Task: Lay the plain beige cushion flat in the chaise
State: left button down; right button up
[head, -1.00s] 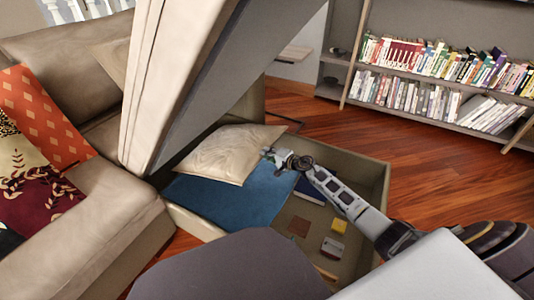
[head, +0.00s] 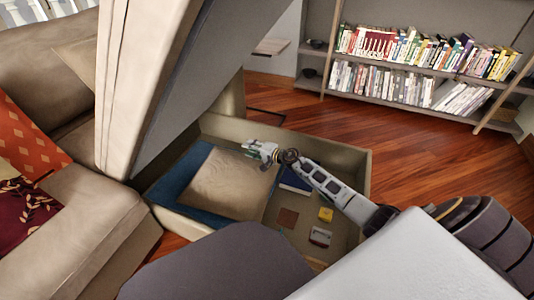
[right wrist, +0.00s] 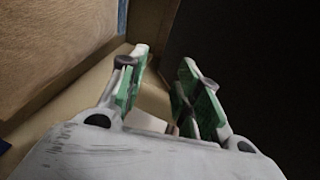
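The plain beige cushion (head: 230,184) lies flat in the open storage box of the chaise (head: 338,152), on top of a blue cloth-like piece (head: 172,197) that shows along its left and upper edges. My right gripper (head: 258,150) is just beyond the cushion's upper right corner, over the box, apart from the cushion as far as I can tell. In the right wrist view its fingers (right wrist: 168,90) stand apart with nothing clearly held between them. The raised chaise lid (head: 190,70) leans over the box's left side. My left gripper is not in view.
In the box lie a dark blue book (head: 295,181), a brown square (head: 288,217), a yellow item (head: 326,214) and a small reddish-white item (head: 320,236). The sofa arm (head: 90,215) borders the left. A bookshelf (head: 415,75) stands behind open wooden floor.

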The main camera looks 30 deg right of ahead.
jog(key=v, duration=1.1)
dwell(0.5)
dwell(1.5)
